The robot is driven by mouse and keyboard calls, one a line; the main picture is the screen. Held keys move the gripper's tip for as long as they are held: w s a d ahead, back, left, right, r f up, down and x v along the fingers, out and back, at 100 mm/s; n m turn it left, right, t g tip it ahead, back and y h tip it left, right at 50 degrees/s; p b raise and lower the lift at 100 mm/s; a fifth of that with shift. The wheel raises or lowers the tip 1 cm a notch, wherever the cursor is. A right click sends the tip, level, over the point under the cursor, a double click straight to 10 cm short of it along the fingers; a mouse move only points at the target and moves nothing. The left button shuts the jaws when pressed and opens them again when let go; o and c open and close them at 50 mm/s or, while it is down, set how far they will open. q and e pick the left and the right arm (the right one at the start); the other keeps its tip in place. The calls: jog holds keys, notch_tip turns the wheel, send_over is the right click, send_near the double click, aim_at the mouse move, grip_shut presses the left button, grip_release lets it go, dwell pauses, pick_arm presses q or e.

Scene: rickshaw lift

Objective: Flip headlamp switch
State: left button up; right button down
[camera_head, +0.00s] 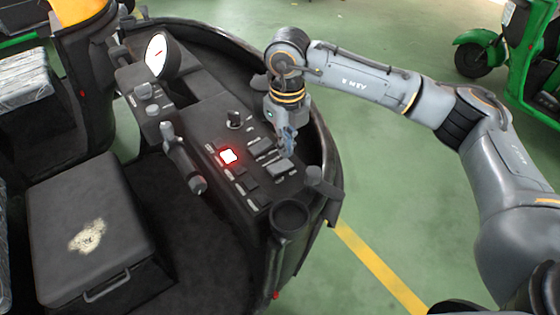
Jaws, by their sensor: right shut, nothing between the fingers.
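My right gripper (288,141) is shut and empty, pointing down over the right side of the dark control panel (208,126). Its fingertips are just above or at a grey rocker switch (281,168) near the panel's right edge; I cannot tell if they touch. Another switch (262,147) sits just left of the fingers. No label shows which one is the headlamp switch. My left gripper is not in view.
A lever (183,158) rises left of the panel, with a round gauge (157,54) behind. A cup holder (289,217) stands at the panel's front right. A black seat box (90,228) is at left.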

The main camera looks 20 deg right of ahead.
aim_at(286, 163)
notch_tip(286, 163, up, 4)
jog(key=shift+r+p, duration=0.1)
jog(key=shift+p, duration=0.7)
